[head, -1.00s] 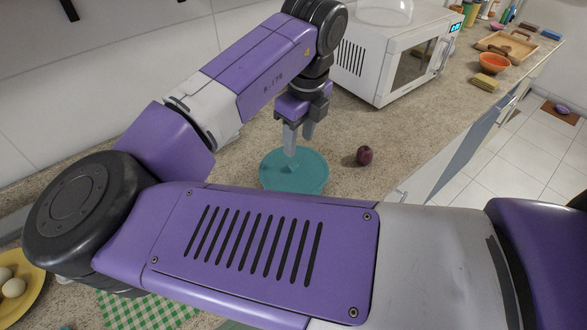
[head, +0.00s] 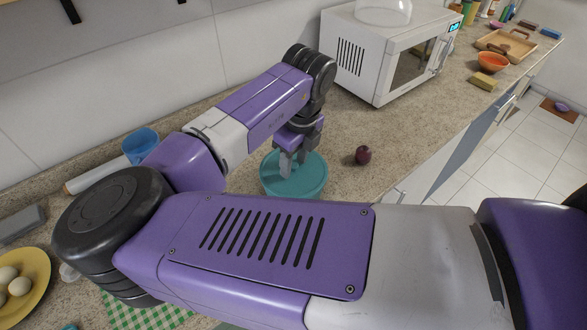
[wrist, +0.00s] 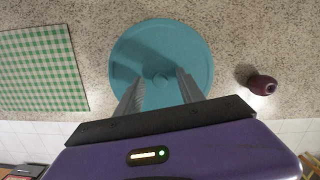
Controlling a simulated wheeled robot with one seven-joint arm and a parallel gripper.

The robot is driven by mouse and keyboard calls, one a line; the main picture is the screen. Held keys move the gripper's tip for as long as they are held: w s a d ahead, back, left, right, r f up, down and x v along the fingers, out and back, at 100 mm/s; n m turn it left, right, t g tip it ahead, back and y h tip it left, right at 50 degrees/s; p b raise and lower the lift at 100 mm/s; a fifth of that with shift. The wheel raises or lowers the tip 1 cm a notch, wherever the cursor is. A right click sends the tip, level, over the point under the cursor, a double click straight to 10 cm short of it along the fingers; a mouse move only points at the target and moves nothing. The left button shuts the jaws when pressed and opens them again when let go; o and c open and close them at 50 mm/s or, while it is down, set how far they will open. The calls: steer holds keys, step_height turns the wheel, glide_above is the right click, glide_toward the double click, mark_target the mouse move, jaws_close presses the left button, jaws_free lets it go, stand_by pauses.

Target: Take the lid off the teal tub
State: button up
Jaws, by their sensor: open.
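The teal tub (head: 312,188) stands on the speckled counter, with its round teal lid (head: 318,165) on top. In the wrist view the lid (wrist: 160,45) is seen from above, with a small round knob (wrist: 161,80) at its middle. My gripper (head: 293,172) is open and points down over the lid. In the wrist view its two fingers (wrist: 159,88) are spread on either side of the knob. Whether the fingertips touch the lid cannot be told. In the head view the knob is hidden by the fingers.
A dark red onion-like item (head: 363,155) lies just right of the tub. A white microwave (head: 360,65) stands behind. A green checked cloth (wrist: 42,68) lies left of the tub in the wrist view. A blue cup (head: 140,143) and yellow plate (head: 38,268) are at left.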

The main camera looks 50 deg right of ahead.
jaws_close()
steer(key=shift+r, duration=0.1)
